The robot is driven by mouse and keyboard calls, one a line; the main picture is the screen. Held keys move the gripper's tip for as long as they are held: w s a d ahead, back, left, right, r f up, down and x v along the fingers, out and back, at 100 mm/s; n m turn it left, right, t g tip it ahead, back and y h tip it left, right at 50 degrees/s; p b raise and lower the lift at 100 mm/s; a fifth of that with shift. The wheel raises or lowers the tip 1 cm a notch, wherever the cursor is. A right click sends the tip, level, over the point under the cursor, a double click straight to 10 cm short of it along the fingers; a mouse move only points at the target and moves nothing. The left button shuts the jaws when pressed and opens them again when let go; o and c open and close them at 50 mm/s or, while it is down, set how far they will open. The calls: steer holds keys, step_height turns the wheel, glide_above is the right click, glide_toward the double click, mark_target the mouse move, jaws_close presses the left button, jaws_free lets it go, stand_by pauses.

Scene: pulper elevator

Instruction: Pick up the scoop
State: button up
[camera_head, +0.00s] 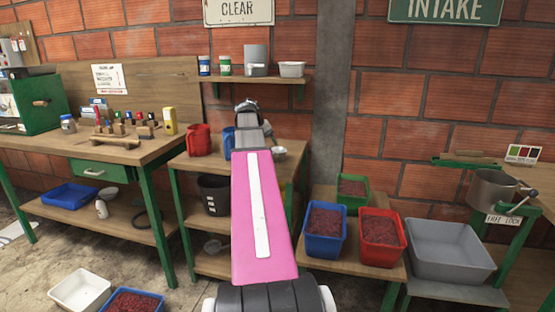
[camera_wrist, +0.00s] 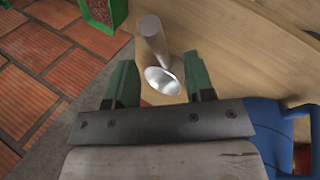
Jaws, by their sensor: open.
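A shiny metal piece with a round, bright bowl-like end, likely the scoop (camera_wrist: 163,80), lies on the wooden table in the wrist view. A grey metal cylinder (camera_wrist: 150,35) adjoins it; I cannot tell if this is the scoop's handle or a separate thing. My gripper (camera_wrist: 160,60) is open, its two green fingers apart on either side of the bright end. Nothing is held between them. In the head view my arm hides most of this spot; a small pale metal piece (camera_head: 279,154) shows just right of it.
A blue jug (camera_wrist: 278,125) stands close on the right in the wrist view. A red jug (camera_head: 199,140) stands left of my arm. Red (camera_head: 399,258), blue (camera_head: 327,254) and green (camera_head: 367,205) bins hold red berries on a lower stand to the right.

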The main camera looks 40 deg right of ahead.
mark_target(274, 154)
steer(key=x, duration=0.5)
steer(key=shift+r, duration=0.1)
jaws_close()
steer(key=shift+r, duration=0.15)
